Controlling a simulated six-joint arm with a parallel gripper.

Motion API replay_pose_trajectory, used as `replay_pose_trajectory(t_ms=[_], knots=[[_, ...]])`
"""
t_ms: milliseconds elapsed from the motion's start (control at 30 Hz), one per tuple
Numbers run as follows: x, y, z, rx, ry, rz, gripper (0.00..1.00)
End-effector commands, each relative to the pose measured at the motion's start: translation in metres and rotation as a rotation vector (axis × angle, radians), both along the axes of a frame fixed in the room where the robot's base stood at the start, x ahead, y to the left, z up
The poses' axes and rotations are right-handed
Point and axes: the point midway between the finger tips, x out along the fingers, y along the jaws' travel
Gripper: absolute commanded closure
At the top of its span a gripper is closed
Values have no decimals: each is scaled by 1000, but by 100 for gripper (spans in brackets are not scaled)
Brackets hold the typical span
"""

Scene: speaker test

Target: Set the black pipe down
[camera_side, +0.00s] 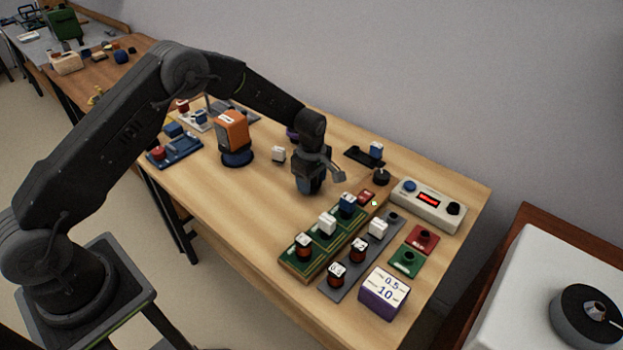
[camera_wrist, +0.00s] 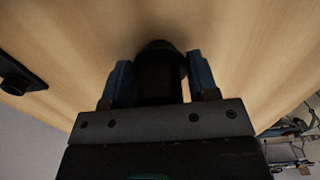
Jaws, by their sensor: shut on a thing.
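My gripper (camera_side: 311,186) points down over the bare middle of the wooden table in the side view. In the wrist view its two blue-grey fingers (camera_wrist: 160,76) are shut on the black pipe (camera_wrist: 160,66), a dark round piece that sticks out a little past the fingertips. Wood grain fills the view beyond the pipe. I cannot tell whether the pipe's end touches the table. In the side view the pipe is not clearly visible, hidden by the dark gripper.
A green board (camera_side: 288,262) with several labelled parts lies right of my gripper. Beyond it are a grey strip (camera_side: 350,286) and a control box (camera_side: 428,206). The table front-left of the gripper is clear.

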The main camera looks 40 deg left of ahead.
Motion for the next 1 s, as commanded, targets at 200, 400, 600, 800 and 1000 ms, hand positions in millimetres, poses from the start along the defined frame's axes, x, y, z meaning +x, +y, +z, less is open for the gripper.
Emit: replay_pose_trajectory(t_ms=[200,400,600,800,1000], knots=[[0,0,-1,0,0,0,29],[0,0,-1,0,0,0,20],[0,0,3,0,-1,0,20],[1,0,34,0,-5,0,20],[1,0,77,0,-4,0,20]])
